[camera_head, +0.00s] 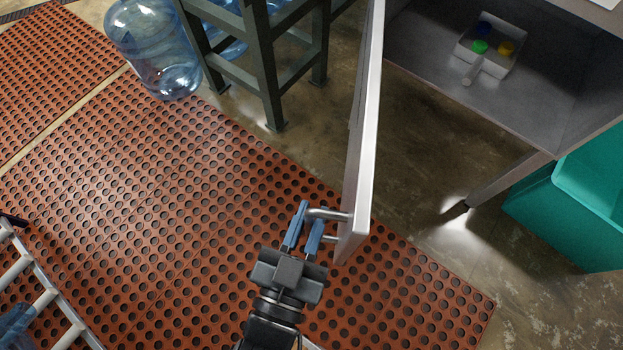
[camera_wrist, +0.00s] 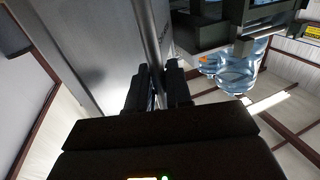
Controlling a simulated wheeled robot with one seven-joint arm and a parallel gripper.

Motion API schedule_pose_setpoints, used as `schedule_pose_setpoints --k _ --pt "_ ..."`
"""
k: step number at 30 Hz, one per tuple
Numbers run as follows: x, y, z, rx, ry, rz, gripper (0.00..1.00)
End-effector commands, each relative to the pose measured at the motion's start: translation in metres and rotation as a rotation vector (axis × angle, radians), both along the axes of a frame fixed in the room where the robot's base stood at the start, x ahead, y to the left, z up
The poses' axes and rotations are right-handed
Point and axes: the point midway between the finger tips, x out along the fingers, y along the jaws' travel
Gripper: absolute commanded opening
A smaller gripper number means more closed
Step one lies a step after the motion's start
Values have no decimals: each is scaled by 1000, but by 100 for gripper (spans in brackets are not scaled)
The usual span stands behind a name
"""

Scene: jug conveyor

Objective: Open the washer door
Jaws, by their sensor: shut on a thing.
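The washer door (camera_head: 367,120) is a pale metal panel seen nearly edge-on in the head view, swung out from the grey washer (camera_head: 545,110) at the upper right. Its inside cavity shows to the right of the door. My gripper (camera_head: 309,222) is at the door's near end, on its left side, with blue fingers around the metal bar handle (camera_head: 328,214). The fingers are shut on the handle. In the wrist view, the bar handle (camera_wrist: 152,45) runs down between my dark fingers, beside the broad door face (camera_wrist: 100,50).
A white tray (camera_head: 462,52) with coloured caps sits inside the washer. A teal bin (camera_head: 570,200) stands at the right. Blue jugs (camera_head: 155,50) and a dark green stand (camera_head: 262,70) are at the top. Perforated red mats (camera_head: 150,200) cover the floor. A metal rack (camera_head: 40,300) is at the lower left.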

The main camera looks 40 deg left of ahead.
Motion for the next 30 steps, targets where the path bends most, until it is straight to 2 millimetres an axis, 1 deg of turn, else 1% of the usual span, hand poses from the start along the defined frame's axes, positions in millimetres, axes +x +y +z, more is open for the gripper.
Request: schedule_pose_setpoints --k 2,3,7,14,17,20,27,30 --pt "0 0 0 0 0 0 0" --pt "0 0 0 0 0 0 22" --pt "0 0 0 0 0 0 35" --pt "0 0 0 0 1 0 35" --pt "-6 -1 0 0 2 1 35" --pt "-18 -4 0 -1 3 2 35" --pt "-55 -15 0 -1 4 2 35" --pt "-67 -18 0 -1 2 2 35"
